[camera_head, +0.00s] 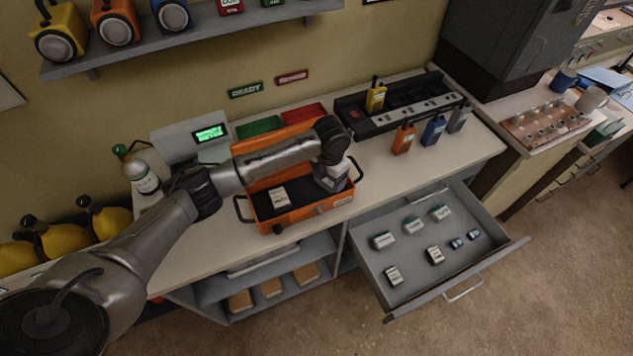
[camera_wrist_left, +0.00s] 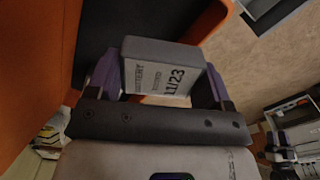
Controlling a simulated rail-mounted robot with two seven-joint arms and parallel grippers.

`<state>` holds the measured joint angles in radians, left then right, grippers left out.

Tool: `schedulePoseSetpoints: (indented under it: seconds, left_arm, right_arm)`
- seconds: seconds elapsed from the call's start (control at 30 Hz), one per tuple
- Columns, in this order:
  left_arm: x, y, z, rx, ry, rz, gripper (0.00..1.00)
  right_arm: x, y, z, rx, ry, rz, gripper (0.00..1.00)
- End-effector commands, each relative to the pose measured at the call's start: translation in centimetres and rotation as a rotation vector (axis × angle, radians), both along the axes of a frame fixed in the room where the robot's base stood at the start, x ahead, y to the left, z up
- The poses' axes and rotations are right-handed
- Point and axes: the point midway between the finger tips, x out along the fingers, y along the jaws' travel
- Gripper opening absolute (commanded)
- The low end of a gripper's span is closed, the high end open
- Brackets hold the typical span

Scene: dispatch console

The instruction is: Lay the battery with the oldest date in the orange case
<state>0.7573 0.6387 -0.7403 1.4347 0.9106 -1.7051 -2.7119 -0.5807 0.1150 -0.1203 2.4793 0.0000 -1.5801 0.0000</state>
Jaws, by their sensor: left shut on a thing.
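My left gripper (camera_head: 334,184) is over the right part of the open orange case (camera_head: 290,222). It is shut on a grey battery (camera_wrist_left: 165,68) with a pale label. In the left wrist view the label reads "BATTERY" and "11/23". The dark inside of the case shows behind this battery, and I cannot tell whether the battery touches the case floor. A pale labelled block (camera_head: 279,196) lies in the left part of the case. Several pale batteries (camera_head: 412,225) lie in the open drawer (camera_head: 365,268); their dates are too small to read. My right gripper is not in view.
Two small dark cells (camera_head: 464,239) also lie in the drawer. Yellow, orange, blue and grey radios stand at the black charger rack (camera_head: 350,112) and on the worktop (camera_head: 385,160). A scale-like unit with a green display (camera_head: 210,133) stands behind my left arm.

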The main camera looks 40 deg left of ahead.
Motion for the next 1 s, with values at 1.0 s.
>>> schedulePoseSetpoints:
  seconds: [1.0]
  left_arm:
    - [0.0,3.6,-6.1,0.000,-0.001,0.000,0.46]
  right_arm:
    - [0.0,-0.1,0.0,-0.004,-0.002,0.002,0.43]
